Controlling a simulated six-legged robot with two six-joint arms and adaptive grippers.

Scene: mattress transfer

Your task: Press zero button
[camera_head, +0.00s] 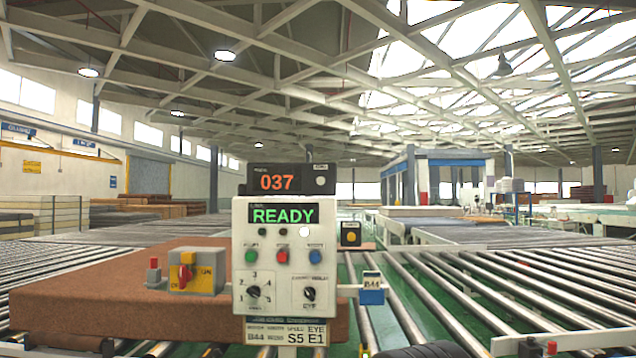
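A pale control box (285,275) stands upright in the middle of the view, with a green READY display. On top of it sits a dark counter unit (248,190) showing 037 in orange. A small pale round button (320,181) is at the right end of the counter unit. A small label (320,167) sits just above it; its text is too small to read surely. Below the READY display are green, red and blue buttons and two dark rotary knobs. Neither of my grippers can be made out, and nothing touches the panel.
A brown mattress (120,290) lies on rollers at the left, behind the box. A switch box with a red knob (186,272) stands left of the panel. A yellow button box (350,234) and a blue tag (371,297) are at its right. Roller conveyors (480,285) spread to the right.

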